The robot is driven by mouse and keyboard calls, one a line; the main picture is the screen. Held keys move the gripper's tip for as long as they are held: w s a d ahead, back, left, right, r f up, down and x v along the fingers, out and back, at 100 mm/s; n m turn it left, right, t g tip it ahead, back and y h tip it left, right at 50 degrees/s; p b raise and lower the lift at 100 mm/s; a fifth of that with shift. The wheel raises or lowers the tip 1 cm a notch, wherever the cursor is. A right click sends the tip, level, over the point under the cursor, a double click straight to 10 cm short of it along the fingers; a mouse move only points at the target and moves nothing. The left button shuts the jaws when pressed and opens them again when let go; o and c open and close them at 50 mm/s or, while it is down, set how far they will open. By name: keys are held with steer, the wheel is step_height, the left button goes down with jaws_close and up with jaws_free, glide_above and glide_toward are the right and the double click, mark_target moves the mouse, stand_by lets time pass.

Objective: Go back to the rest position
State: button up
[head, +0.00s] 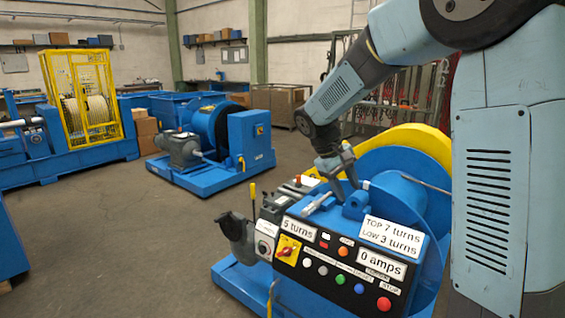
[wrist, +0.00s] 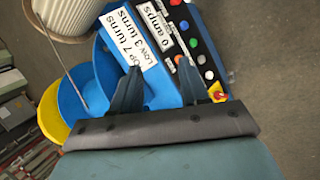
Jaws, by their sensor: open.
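My gripper (head: 343,182) hangs from my arm over the blue winch machine, just above and behind its control panel (head: 345,262). In the wrist view my gripper (wrist: 158,64) shows two dark fingers spread apart with nothing between them. The panel carries colored buttons, a "5 turns" display (head: 298,229) and a "0 amps" display (head: 382,265). A white sign (head: 391,236) reads "TOP 7 turns, LOW 3 turns". From these frames I cannot tell whether the fingers touch the machine.
The blue drum flange (head: 400,180) and a yellow guard (head: 425,142) stand close behind my gripper. A lever with a yellow knob (head: 252,190) rises left of the panel. Another blue machine (head: 205,130) and a yellow cage (head: 80,100) stand farther back. Open floor (head: 110,235) lies at left.

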steer(key=s+d+r+m+t+y, duration=0.1)
steer(key=s+d+r, duration=0.1)
steer(key=s, duration=0.6)
steer(key=s+d+r+m+t+y, duration=0.2)
steer(key=s, duration=0.7)
steer(key=s+d+r+m+t+y, duration=0.2)
steer(key=s, duration=0.7)
steer(key=shift+s+d+r, duration=0.15)
steer(key=shift+d+r, duration=0.1)
steer(key=shift+r, duration=0.05)
